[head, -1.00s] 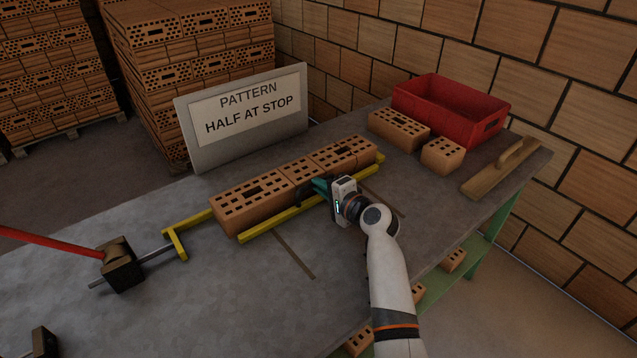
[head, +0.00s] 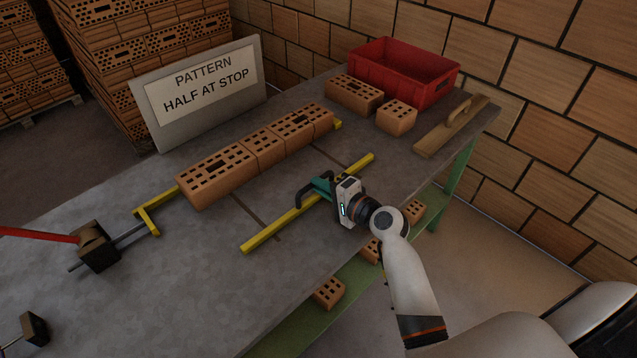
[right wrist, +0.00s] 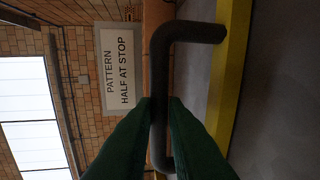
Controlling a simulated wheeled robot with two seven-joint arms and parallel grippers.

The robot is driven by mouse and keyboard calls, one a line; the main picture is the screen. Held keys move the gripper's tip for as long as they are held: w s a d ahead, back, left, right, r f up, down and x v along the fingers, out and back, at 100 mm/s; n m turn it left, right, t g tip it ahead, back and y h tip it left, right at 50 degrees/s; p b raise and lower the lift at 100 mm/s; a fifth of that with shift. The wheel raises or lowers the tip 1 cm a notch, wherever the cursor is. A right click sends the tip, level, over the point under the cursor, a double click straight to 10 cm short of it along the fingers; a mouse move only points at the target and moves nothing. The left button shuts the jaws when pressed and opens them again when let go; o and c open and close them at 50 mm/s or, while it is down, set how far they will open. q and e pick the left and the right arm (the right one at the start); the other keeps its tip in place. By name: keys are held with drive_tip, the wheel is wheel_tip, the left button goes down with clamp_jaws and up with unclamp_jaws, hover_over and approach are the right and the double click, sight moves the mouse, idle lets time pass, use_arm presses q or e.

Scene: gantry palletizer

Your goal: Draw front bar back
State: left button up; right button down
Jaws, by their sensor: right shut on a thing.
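The yellow front bar (head: 275,229) lies across the table, apart from the brick row, with a bare strip of tabletop between them. Its dark handle (right wrist: 158,95) rises from it. My right gripper (head: 318,192) is shut on this handle; in the right wrist view the green fingers (right wrist: 155,125) close on both sides of the dark rod. A row of bricks (head: 262,148) stands behind the bar, with a short brick between two longer ones. My left gripper is not in view.
A yellow end stop (head: 150,220) with a red lever (head: 45,236) is at the left. Loose bricks (head: 354,95), a red crate (head: 405,75) and a wooden float (head: 450,128) are at the right back. A sign (head: 205,90) stands behind the row.

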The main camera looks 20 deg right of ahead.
drive_tip(key=c, duration=1.6)
unclamp_jaws()
drive_tip(key=shift+s+d+f, duration=0.1)
drive_tip(key=shift+s+f, duration=0.1)
drive_tip(key=shift+o, duration=0.7)
drive_tip(key=shift+s+r, duration=0.1)
drive_tip(key=b+v, duration=0.1)
drive_tip(key=v, duration=1.1)
drive_tip(key=shift+r, duration=0.1)
